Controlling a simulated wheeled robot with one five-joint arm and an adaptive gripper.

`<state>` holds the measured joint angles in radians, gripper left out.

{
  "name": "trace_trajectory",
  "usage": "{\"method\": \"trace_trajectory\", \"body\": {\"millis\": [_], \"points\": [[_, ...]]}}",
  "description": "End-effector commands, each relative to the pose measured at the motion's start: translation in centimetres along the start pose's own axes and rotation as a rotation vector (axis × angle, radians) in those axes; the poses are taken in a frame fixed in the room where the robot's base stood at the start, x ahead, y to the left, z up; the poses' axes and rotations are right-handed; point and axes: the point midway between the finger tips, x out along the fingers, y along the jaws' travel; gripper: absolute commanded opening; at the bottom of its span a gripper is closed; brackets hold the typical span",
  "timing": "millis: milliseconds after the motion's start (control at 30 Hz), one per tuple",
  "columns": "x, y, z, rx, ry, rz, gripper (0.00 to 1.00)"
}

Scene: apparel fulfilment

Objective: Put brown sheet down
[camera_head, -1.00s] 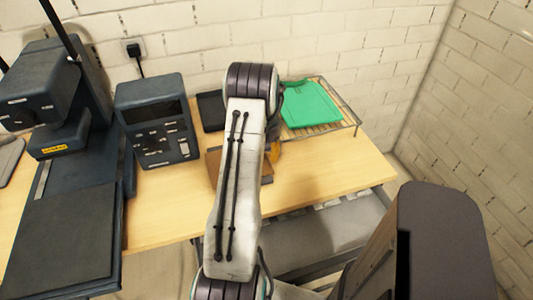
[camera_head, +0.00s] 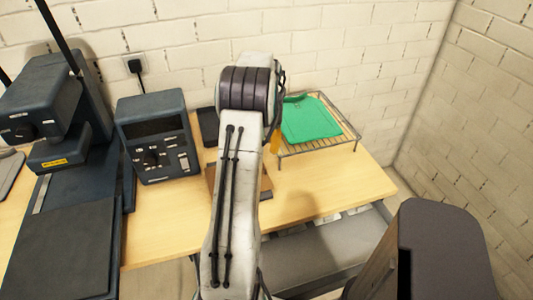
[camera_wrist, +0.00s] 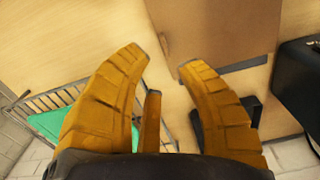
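The brown sheet (camera_head: 211,181) lies flat on the wooden table in the head view, partly hidden behind my arm. In the wrist view the brown sheet (camera_wrist: 220,25) shows at the top, beyond my fingertips. My gripper (camera_wrist: 166,62) has yellow-orange fingers spread apart, with a clear gap and nothing between them. Its fingertips appear apart from the sheet; their exact height above the table cannot be told. In the head view only a bit of orange finger shows beside my arm, and the rest is hidden.
A wire rack (camera_head: 350,137) with a folded green garment (camera_head: 310,119) stands at the back right. A dark control box (camera_head: 158,140) and a large dark press (camera_head: 65,215) stand left. A black flat item (camera_head: 208,124) lies behind my arm. The table's front right is clear.

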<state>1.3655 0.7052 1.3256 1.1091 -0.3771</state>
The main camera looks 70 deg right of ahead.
Motion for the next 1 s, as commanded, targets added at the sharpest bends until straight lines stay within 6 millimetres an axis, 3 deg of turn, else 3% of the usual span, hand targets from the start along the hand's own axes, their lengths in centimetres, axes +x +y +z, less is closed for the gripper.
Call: {"method": "trace_trajectory", "body": {"millis": [400,533,667,767,900,1000], "points": [[-1.4,-0.1,0.0,-0.001,0.000,0.000,0.33],[-2.4,-2.0,-0.1,-0.029,0.009,0.003,0.33],[-4.8,-7.5,0.3,-0.110,0.035,0.010,0.33],[-7.3,-13.8,1.9,-0.205,0.064,0.013,0.33],[-10.4,-22.5,6.7,-0.357,0.114,0.007,0.33],[-12.0,-27.4,11.3,-0.463,0.150,-0.005,0.33]]}}
